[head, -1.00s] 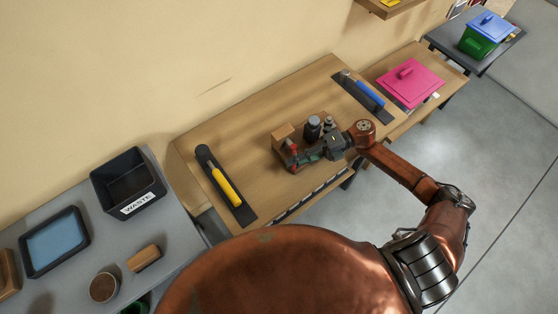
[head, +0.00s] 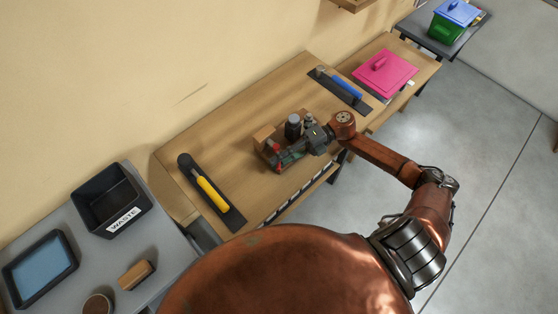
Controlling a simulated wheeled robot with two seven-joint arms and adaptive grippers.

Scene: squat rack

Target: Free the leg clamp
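My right gripper (head: 290,152) reaches in from the right, low over a small wooden caddy (head: 263,136) on the wooden bench. Its fingers are at a small red piece (head: 276,154) and a dark greenish part at the caddy's front. They are too small and overlapped to tell whether they grip anything. A dark jar (head: 293,127) stands in the caddy just behind the gripper, with a smaller grey item (head: 308,121) beside it. I cannot make out a leg clamp for certain. My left gripper is not in view.
On the wooden bench (head: 228,152), a yellow-handled tool (head: 212,194) lies left and a blue-handled tool (head: 346,88) right, both on dark mats. A pink lid (head: 385,74) and a green bin (head: 447,28) are farther right. A black waste bin (head: 108,200) stands left.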

